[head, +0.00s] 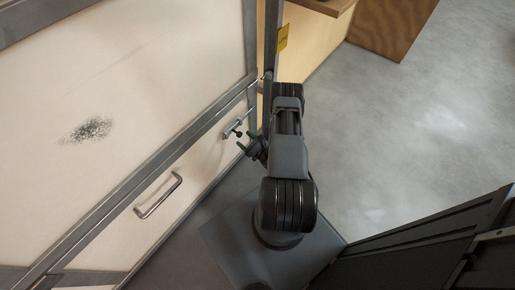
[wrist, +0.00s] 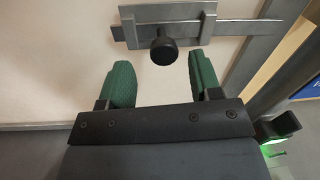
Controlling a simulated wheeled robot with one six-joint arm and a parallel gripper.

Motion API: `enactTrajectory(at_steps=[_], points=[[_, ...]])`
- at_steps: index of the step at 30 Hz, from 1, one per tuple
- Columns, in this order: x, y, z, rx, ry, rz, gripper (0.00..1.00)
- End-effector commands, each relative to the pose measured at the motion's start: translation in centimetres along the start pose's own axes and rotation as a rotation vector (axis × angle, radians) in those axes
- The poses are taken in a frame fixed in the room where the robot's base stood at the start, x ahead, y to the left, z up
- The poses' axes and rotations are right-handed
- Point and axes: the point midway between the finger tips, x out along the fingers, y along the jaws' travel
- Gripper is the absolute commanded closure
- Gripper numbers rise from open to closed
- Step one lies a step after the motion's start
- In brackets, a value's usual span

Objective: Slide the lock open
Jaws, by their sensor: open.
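The lock (wrist: 185,24) is a grey metal sliding bolt on a pale panel, with a round black knob (wrist: 163,51) on its front. It spans the top of the wrist view, and its bar runs right across the metal frame. In the head view the lock (head: 233,127) is small, just left of my gripper. My gripper (wrist: 161,82) has two green fingers, apart and empty. In the wrist view the knob appears between and just beyond the fingertips. I see no contact. My gripper (head: 241,141) also shows in the head view, partly hidden by my wrist.
A metal handle (head: 158,195) sits on the panel, lower left of the lock. A grey metal frame (head: 150,175) crosses the panel. A yellow tag (head: 283,37) is on an upright post. A wooden cabinet (head: 392,28) stands behind. Grey floor (head: 415,120) is open at right.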

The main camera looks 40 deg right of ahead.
Motion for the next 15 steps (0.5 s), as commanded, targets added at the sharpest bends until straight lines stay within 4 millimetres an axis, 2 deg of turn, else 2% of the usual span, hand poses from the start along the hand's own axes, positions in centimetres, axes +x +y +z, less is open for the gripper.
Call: enactTrajectory(at_steps=[1,6,9,15], points=[[-1.2,-0.1,0.2,0.003,0.002,-0.007,0.42],[-4.7,-0.1,0.1,0.002,0.002,-0.006,0.42],[-6.4,-0.1,0.1,0.002,0.001,-0.005,0.42],[-8.5,0.0,0.0,0.002,0.001,-0.001,0.42]])
